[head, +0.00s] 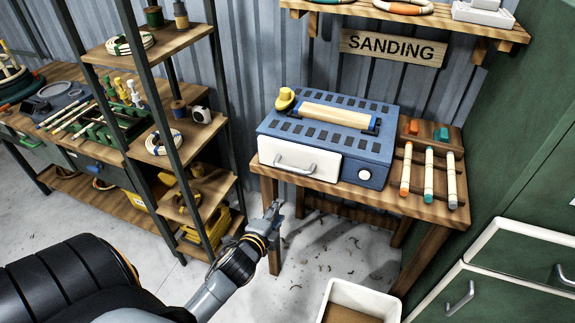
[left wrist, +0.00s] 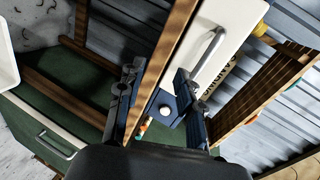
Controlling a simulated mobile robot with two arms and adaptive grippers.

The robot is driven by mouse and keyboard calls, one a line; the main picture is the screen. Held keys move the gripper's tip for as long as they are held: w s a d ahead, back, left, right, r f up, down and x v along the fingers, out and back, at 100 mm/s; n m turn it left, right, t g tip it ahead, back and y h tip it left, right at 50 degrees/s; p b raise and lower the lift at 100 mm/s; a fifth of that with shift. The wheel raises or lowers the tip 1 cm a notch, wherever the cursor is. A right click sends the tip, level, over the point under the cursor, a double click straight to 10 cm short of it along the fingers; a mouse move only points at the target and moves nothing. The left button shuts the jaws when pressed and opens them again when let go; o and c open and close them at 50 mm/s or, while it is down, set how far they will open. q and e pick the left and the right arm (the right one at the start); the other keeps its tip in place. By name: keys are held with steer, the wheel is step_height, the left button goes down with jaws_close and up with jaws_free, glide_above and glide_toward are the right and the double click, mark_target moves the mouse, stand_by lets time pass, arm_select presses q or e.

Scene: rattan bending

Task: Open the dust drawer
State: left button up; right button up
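The dust drawer (head: 296,160) is the white front with a grey bar handle (head: 295,167) on the blue sanding machine (head: 365,148). It looks shut in the machine's front left part. The left wrist view shows the white drawer front (left wrist: 232,22) and its handle (left wrist: 210,50) beyond the fingers. My left gripper (head: 273,212) is below and in front of the drawer, near the table's front left leg, apart from the handle. Its fingers (left wrist: 157,90) are spread with nothing held between them. My right gripper is not in view.
The machine stands on a wooden table (head: 380,198), with sanding sticks (head: 428,172) on a rack at right. A white bin (head: 358,300) stands on the floor in front. A shelf unit (head: 176,140) is at left, green cabinets (head: 520,250) at right. Floor before the table is mostly clear.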

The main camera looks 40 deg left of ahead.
arm_select(q)
steer(key=m+t, duration=0.1)
glide_toward(292, 171)
steer(key=s, duration=0.3)
steer(key=shift+y, duration=0.3)
steer(key=x, duration=0.4)
steer(key=p+x, duration=0.1)
steer(key=x, duration=0.4)
steer(key=d+p+x, duration=0.1)
steer(key=x, duration=0.3)
steer(key=shift+w+a+r, duration=0.1)
steer(key=shift+w+r, duration=0.15)
steer(key=shift+w, duration=0.3)
steer(key=c, duration=0.7)
jaws_close()
